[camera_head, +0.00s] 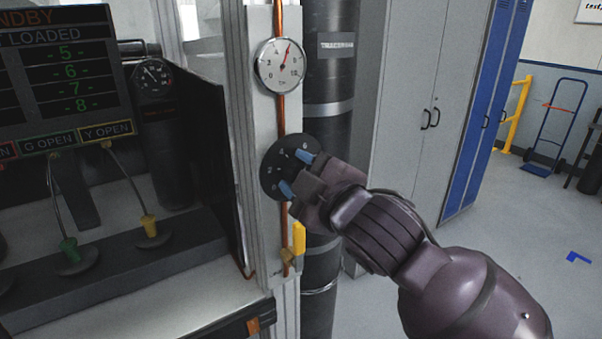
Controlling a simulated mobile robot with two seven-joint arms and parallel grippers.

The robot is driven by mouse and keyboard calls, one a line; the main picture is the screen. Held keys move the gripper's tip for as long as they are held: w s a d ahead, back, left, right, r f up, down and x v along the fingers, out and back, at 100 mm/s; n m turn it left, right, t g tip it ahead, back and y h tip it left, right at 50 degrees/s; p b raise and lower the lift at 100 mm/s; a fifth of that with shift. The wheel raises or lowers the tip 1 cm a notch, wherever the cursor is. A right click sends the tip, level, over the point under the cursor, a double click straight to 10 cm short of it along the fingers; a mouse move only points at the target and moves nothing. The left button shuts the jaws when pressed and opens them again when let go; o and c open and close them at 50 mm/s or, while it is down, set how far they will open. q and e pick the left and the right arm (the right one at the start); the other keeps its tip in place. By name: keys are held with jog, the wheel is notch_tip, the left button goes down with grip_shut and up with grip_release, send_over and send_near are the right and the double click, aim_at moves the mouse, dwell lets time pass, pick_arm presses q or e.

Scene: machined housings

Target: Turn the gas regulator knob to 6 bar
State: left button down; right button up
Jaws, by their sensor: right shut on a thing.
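The regulator knob is on a black round dial plate (270,172) with white markings, mounted on the copper pipe against a pale post. My right gripper (296,173) reaches in from the lower right, with its blue-tipped fingers on either side of the dial's centre. It is shut on the knob, which the fingers mostly hide. Above it, a round white pressure gauge (275,73) has a red needle pointing up and slightly right, at about 6 on its scale; the small digits are hard to read exactly. My left gripper is out of view.
A yellow valve lever (299,238) sits on the pipe just below the dial. A dark cylinder (331,90) stands close behind. A screen (60,75) and a bench with green and yellow fittings are at left. Grey cabinets (400,100) stand behind; the floor at right is mostly clear.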

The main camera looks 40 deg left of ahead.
dwell(0.5)
jog(key=o, duration=0.9)
jog(key=shift+o, duration=0.2)
jog(key=b+v, duration=0.2)
jog(key=v, duration=0.9)
jog(key=shift+r+m, duration=0.1)
jog(key=shift+m, duration=0.2)
